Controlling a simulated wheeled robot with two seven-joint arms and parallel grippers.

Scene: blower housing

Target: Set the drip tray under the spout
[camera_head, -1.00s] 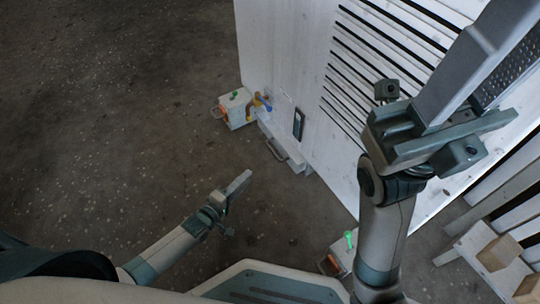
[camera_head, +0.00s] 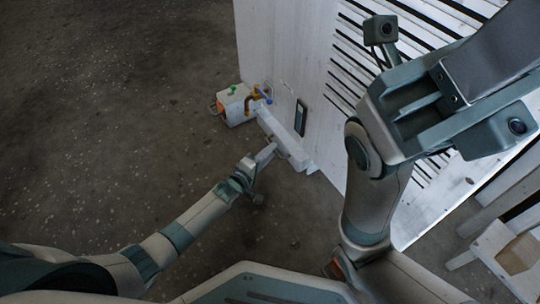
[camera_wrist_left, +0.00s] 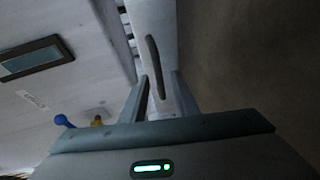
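The drip tray (camera_head: 283,133) is a long, pale piece with a dark handle, lying on the floor along the foot of the white housing. The brass spout (camera_head: 250,102) with a blue lever sits at the tray's far end; whether the tray lies beneath it is unclear. My left gripper (camera_head: 269,152) is at the tray's near side. In the left wrist view its fingers (camera_wrist_left: 159,95) are apart, with the tray (camera_wrist_left: 153,20) and its dark handle (camera_wrist_left: 155,66) ahead and between them; contact is unclear. My right gripper (camera_head: 490,90) is raised at upper right, its fingertips not clear.
A white box (camera_head: 233,104) with a green knob stands beside the spout. The housing wall (camera_head: 285,45) has slats and a dark panel (camera_head: 301,117), which also shows in the left wrist view (camera_wrist_left: 36,58). Wooden structures (camera_head: 510,250) stand at lower right. The floor at left is clear.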

